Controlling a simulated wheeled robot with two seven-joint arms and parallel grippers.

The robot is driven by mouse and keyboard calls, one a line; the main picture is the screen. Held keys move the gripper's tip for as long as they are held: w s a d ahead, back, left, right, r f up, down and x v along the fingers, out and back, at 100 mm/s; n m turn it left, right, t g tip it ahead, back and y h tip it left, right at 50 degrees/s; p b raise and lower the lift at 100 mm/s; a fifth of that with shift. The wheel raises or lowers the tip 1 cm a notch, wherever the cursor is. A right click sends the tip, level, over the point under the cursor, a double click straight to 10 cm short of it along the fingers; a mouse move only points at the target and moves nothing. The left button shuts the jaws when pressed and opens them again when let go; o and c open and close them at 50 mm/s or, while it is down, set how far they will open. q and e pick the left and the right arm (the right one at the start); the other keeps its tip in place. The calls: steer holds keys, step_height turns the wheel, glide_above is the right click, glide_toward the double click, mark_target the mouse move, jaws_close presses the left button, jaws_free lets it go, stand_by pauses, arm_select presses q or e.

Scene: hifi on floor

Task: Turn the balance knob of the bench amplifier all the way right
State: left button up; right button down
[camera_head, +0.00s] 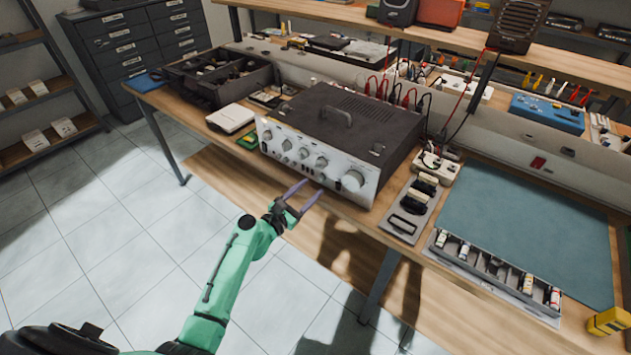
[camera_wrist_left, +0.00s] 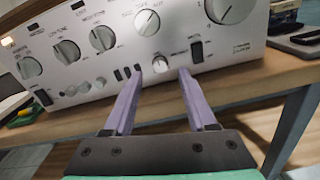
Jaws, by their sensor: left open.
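The bench amplifier (camera_head: 345,122) stands on the wooden bench, its silver front facing me, with a dark top and a handle. Its front has a row of knobs and a large knob (camera_head: 352,180) at the right. In the left wrist view the front panel (camera_wrist_left: 120,60) fills the top, with the large knob (camera_wrist_left: 228,10) at the upper right and a small knob (camera_wrist_left: 160,64) below the row. I cannot read which label says balance. My left gripper (camera_head: 312,188) is open and empty in front of the panel. In the wrist view its fingertips (camera_wrist_left: 160,73) appear either side of the small knob; contact is not visible.
The bench edge (camera_head: 350,212) runs just below the amplifier. A white box (camera_head: 230,118) lies to its left and a tray of dark parts (camera_head: 408,212) to its right. Red and black leads hang behind it. The floor before the bench is clear.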

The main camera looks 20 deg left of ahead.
mark_target(319, 180)
arm_select(q)
steer(key=x, duration=0.3)
steer(key=shift+w+d, duration=0.1)
steer(key=shift+w, duration=0.05)
jaws_close()
